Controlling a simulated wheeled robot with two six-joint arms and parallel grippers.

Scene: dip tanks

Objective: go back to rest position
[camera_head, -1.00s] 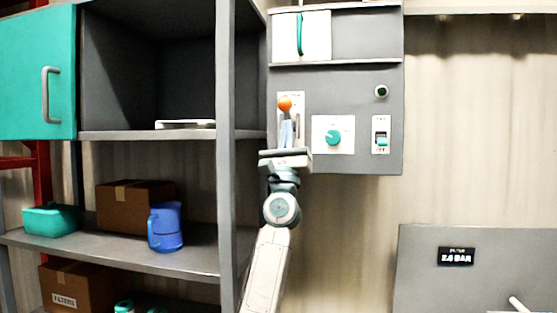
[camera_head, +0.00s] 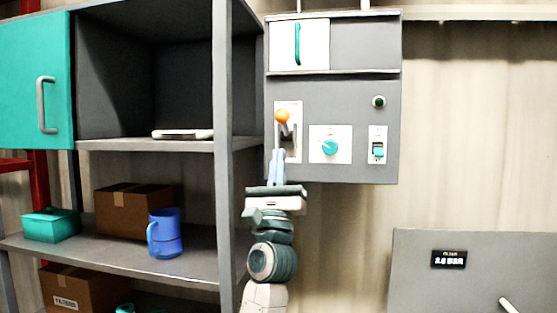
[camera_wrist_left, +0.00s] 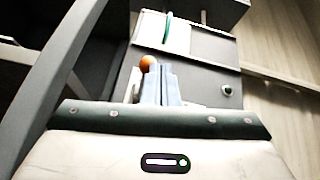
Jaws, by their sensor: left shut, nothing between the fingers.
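My left gripper (camera_head: 278,156) is shut and empty, pointing up just below the orange-knobbed lever (camera_head: 282,117) on the grey control panel (camera_head: 335,88). In the head view a small gap shows between the fingertips and the orange knob. In the left wrist view the blue-grey fingers (camera_wrist_left: 159,70) are together, with the orange knob (camera_wrist_left: 148,63) just beyond them. My right gripper is not in view; a short white piece of uncertain identity shows at the lower right edge of the head view.
The shelf unit's grey upright (camera_head: 222,150) stands close left of my left arm. The shelves hold a blue jug (camera_head: 165,234), a teal bin (camera_head: 50,225) and cardboard boxes (camera_head: 135,212). A grey board with a pressure display (camera_head: 449,259) is at lower right. The wall between is clear.

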